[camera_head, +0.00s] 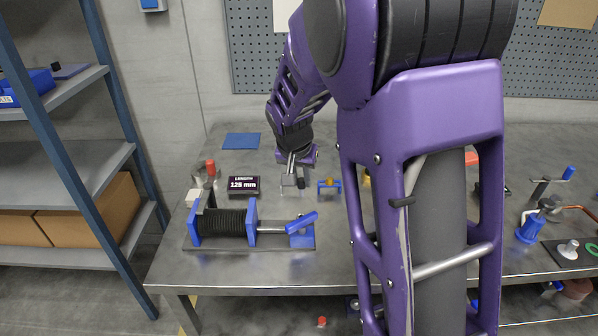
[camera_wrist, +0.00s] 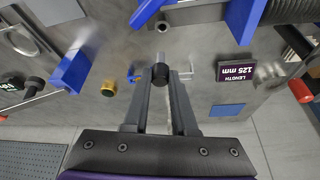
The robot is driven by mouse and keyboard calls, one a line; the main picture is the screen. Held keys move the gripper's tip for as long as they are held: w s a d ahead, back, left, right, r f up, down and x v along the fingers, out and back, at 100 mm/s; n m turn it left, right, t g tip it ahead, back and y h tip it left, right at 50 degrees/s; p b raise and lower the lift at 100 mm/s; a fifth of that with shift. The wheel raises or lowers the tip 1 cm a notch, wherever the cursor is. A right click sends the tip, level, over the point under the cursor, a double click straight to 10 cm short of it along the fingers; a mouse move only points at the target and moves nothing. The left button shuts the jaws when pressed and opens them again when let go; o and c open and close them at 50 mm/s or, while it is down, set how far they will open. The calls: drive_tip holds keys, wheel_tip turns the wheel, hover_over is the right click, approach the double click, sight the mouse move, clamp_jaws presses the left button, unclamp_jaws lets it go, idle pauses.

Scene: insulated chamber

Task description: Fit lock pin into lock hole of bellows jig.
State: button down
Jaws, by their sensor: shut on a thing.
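The bellows jig lies at the left of the bench in the head view, with blue end plates (camera_head: 252,222), black bellows (camera_head: 222,227), a metal rod and a blue lever (camera_head: 301,222). Part of its bellows (camera_wrist: 292,38) and a blue plate (camera_wrist: 243,18) show at the top of the wrist view. My gripper (camera_head: 294,182) is above the bench behind the jig. In the wrist view its fingers are shut on a dark-headed lock pin (camera_wrist: 160,72). A small round ring (camera_wrist: 162,27) lies just beyond the pin; I cannot tell if it is the lock hole.
A display (camera_head: 243,186) reading "LENGTH 125 mm" stands behind the jig. A small blue stand (camera_head: 322,186) is right of my gripper. A red-topped part (camera_head: 210,169) stands at the left, and a blue mat (camera_head: 241,141) lies behind. Shelving (camera_head: 60,170) is at the left.

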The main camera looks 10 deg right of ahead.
drive_tip(key=shift+f, duration=0.1)
idle(0.3)
wheel_tip(320, 180, down, 6)
drive_tip(key=b, duration=0.5)
idle(0.7)
drive_tip(key=shift+f, duration=0.35)
drive_tip(key=shift+f, duration=0.35)
drive_tip(key=shift+f, duration=0.35)
drive_tip(key=shift+f, duration=0.85)
idle(2.4)
